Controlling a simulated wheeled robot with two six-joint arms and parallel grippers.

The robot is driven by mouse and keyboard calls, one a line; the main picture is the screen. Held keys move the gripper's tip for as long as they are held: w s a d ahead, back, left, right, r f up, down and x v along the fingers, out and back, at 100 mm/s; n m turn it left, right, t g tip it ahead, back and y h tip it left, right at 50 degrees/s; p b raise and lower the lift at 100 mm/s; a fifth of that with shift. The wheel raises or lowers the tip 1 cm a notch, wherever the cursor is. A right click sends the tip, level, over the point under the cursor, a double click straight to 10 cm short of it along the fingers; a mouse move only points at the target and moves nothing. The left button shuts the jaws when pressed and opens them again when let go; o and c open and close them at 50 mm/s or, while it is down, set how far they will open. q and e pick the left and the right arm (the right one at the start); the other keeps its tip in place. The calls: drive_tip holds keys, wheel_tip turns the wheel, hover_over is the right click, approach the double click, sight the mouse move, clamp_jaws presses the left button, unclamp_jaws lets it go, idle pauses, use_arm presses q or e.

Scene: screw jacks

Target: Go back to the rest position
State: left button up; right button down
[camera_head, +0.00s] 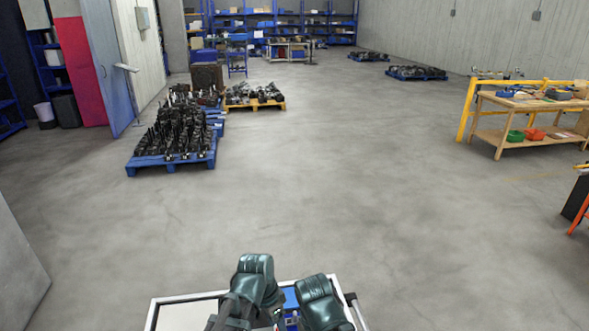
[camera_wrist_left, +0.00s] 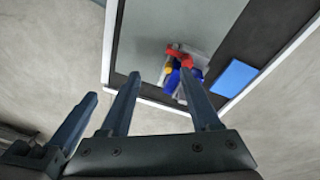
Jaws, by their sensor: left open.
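My left gripper (camera_wrist_left: 160,88) is open, with its two dark fingers spread and nothing between them that I can see held. Below and beyond the fingers, in the left wrist view, lies a small cluster of red, blue and yellow parts (camera_wrist_left: 183,64) on a white-framed surface, apart from the fingers as far as I can tell. Another dark finger (camera_wrist_left: 72,124) shows at the left of that view, perhaps part of my right gripper. In the head view my two dark green arms are folded close together at the bottom; the gripper tips are hidden there.
A wooden workbench (camera_head: 488,137) with coloured bins and a yellow rail (camera_head: 467,108) are on the right. The grey floor between is clear.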

use_arm(q)
drive_tip(key=s+a+f+n+y+b, duration=0.1)
drive_tip(key=s+f+n+y+b, duration=0.2)
drive_tip(key=s+f+n+b, duration=0.2)
wheel_tip(320, 180, down, 3)
drive_tip(key=shift+s+a+r+n+b, duration=0.15)
drive_tip(key=shift+s+n+b, duration=0.25)
drive_tip(key=shift+s+n, duration=0.5)
use_arm(e)
wheel_tip(320, 180, down, 8)
drive_tip(key=shift+r, duration=0.2)
